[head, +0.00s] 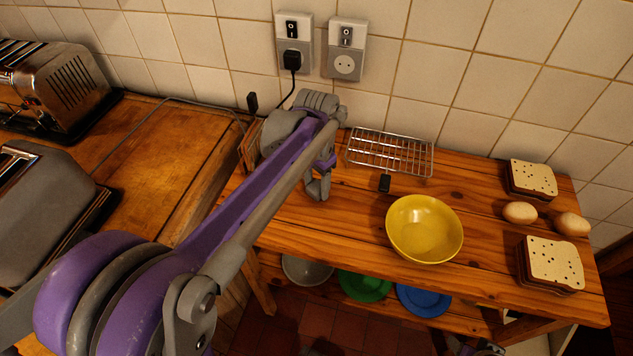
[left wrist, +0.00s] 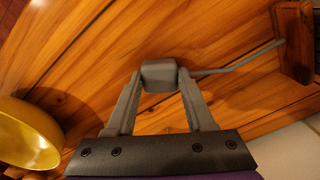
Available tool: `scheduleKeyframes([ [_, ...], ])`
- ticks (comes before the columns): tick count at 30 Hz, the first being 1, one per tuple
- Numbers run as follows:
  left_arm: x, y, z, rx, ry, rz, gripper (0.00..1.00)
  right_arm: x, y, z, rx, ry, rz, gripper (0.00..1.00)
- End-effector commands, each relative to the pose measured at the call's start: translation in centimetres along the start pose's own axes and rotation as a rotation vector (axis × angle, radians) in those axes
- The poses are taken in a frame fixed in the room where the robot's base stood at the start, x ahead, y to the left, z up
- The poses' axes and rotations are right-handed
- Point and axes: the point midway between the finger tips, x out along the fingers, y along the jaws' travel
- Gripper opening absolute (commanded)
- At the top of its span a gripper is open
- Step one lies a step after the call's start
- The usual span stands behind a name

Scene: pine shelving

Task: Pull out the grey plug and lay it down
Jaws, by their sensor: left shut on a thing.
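In the left wrist view the grey plug (left wrist: 159,75) is between the fingertips of my left gripper (left wrist: 160,88), which is shut on it. Its grey cord (left wrist: 235,69) runs off to the right, toward a wooden block. The plug is out of any socket and over the wooden table. I cannot tell whether it touches the wood. In the head view my left gripper (head: 319,186) is low over the left part of the table, and the plug is too hidden to make out. A small grey part at the bottom edge may be my right gripper (head: 488,347); its jaws are unclear.
The left wall socket (head: 295,28) holds a black plug (head: 291,59); the right socket (head: 345,66) is empty. Bread and eggs are at right, toasters at left.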

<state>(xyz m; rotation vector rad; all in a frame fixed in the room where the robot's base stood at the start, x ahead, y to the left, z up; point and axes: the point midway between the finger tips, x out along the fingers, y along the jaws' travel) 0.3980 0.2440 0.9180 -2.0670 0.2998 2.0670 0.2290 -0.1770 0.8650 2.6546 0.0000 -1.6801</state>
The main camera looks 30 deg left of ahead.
Motion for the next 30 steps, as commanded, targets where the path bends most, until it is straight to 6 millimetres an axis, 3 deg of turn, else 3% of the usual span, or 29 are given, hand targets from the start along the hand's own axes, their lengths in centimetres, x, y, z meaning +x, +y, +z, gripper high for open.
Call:
scheduleKeyframes([
  [5,0.0,0.0,0.0,0.0,0.0,0.0,0.0,0.0,0.0,0.0,0.0,0.0,0.0,0.5],
  [6,0.0,0.0,0.0,0.0,0.0,0.0,0.57,0.0,0.0,0.0,0.0,0.0,0.0,0.5],
  [11,0.0,0.0,0.0,0.0,0.0,0.0,0.86,0.0,0.0,0.0,0.0,0.0,0.0,0.5],
  [23,-0.7,0.0,0.0,0.0,0.0,0.0,0.89,-0.1,0.0,-0.1,0.0,0.001,0.0,0.5],
  [30,-5.0,0.0,0.0,-0.001,0.0,0.0,0.89,-0.6,0.0,-0.4,0.0,0.002,0.0,0.5],
])
